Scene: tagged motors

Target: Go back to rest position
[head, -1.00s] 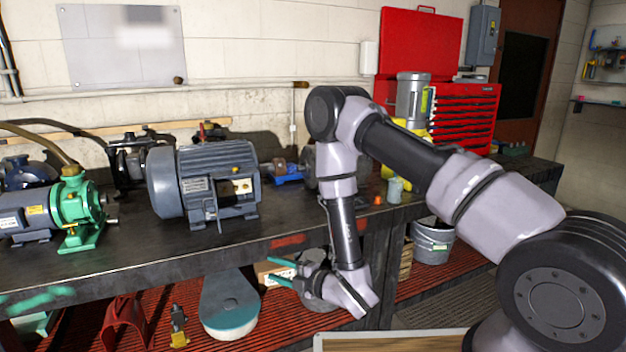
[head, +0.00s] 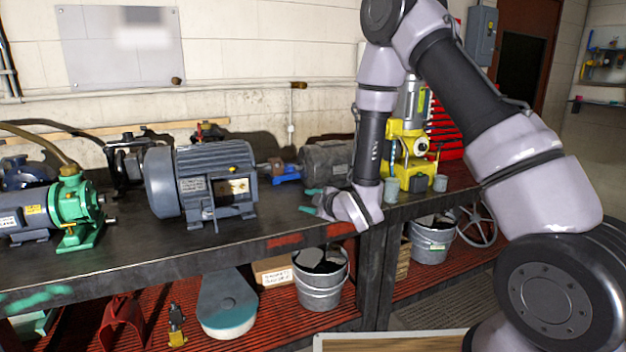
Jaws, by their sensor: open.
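My gripper (head: 309,202) is at bench-top height near the front edge of the dark workbench (head: 290,222). Its green-tipped fingers point left and are apart, with nothing between them. My arm comes in from the lower right, rises, and hangs down to the gripper. The large blue-grey motor (head: 215,180) stands on the bench to the left of the gripper, with tags on its side. A darker grey motor (head: 326,160) stands behind the gripper, partly hidden by my arm.
A green pump (head: 75,210) stands on the bench at left. A yellow machine (head: 412,150) and small grey cups stand right of my forearm. Metal buckets (head: 320,285) and a cardboard box (head: 272,271) sit on the red lower shelf. My arm covers much of the red tool chest (head: 447,125).

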